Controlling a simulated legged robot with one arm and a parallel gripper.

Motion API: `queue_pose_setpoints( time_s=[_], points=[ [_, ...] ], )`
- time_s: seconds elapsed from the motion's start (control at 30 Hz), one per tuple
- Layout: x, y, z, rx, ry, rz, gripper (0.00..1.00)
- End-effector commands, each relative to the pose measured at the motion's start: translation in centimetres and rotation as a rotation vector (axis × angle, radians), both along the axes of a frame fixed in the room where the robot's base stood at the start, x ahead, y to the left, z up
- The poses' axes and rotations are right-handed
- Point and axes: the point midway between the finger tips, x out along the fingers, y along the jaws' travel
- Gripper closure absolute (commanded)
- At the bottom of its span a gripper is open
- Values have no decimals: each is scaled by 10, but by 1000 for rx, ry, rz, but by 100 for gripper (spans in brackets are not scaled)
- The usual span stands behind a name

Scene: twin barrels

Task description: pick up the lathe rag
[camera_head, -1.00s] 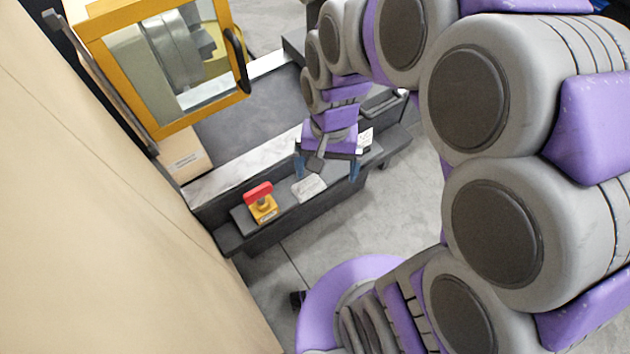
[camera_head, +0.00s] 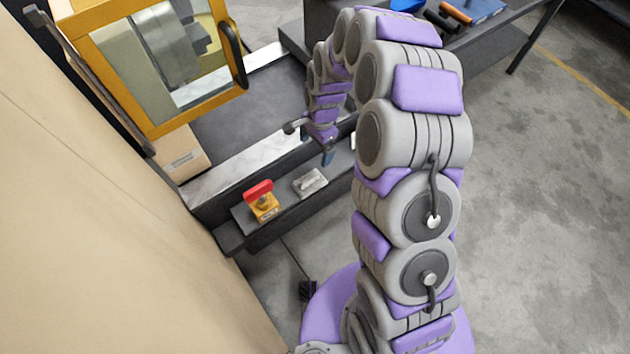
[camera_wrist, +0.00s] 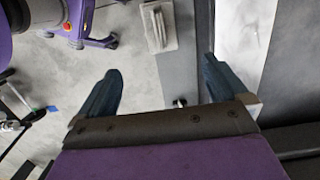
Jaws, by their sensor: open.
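A small pale grey flat piece with a raised ridge, which looks like the lathe rag (camera_head: 310,183), lies on the dark grey shelf (camera_head: 285,212) along the front of the machine. It also shows at the top of the wrist view (camera_wrist: 158,25). My gripper (camera_head: 317,146) is above the shelf, beyond the rag in the head view and apart from it. In the wrist view my gripper (camera_wrist: 160,68) has its two blue fingers spread wide. Nothing is between the fingertips in their grip, and the rag lies past them.
A yellow box with a red top (camera_head: 262,201) stands on the shelf left of the rag. A yellow-framed machine door (camera_head: 155,65) with a window is behind. A beige wall (camera_head: 90,220) fills the left. Open concrete floor (camera_head: 540,200) lies to the right.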

Motion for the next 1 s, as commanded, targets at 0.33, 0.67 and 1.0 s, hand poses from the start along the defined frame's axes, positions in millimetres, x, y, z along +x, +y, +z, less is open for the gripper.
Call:
queue_pose_setpoints(
  time_s=[0.33,0.67,1.0],
  points=[
    [-4,7,-58,-2,4,-3,0],
    [-8,12,-114,-1,3,-3,0],
    [-9,15,-133,-1,-2,-1,0]
  ],
)
